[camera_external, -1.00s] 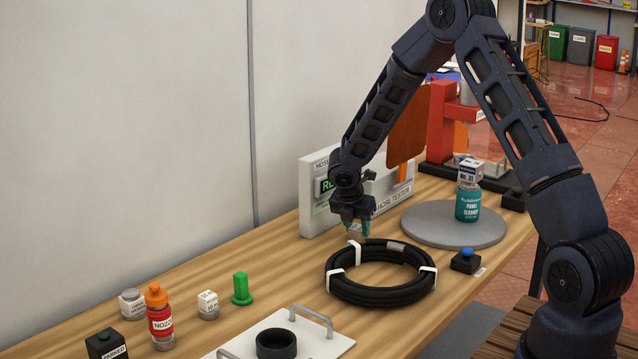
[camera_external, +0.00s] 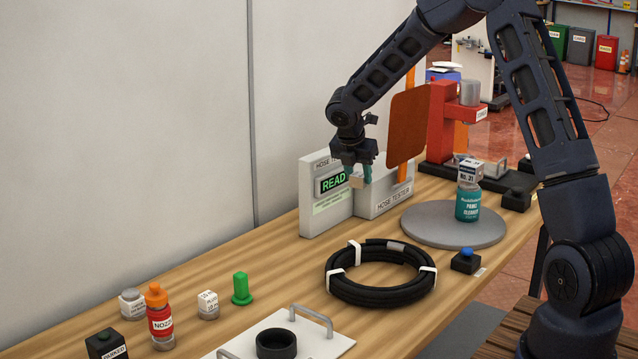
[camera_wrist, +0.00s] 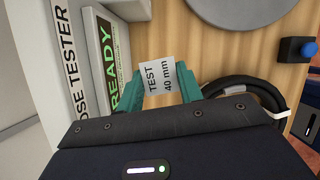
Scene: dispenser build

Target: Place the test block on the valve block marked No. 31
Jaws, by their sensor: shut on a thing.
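The test block (camera_wrist: 157,76), a small pale block lettered "TEST 40 mm", is between the teal fingers of my gripper (camera_wrist: 160,88) in the wrist view. In the external view my gripper (camera_external: 360,175) is shut on the test block (camera_external: 356,181) and holds it in the air in front of the hose tester (camera_external: 331,183). That bottle stands on a grey round plate (camera_external: 425,222), to the right of my gripper.
A coiled black hose (camera_external: 380,290) lies below my gripper. A blue-topped button box (camera_external: 466,260) is beside it. A red stand (camera_external: 440,130) and an orange panel (camera_external: 408,125) rise behind. Small bottles and blocks, including a green piece (camera_external: 241,288), stand at left.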

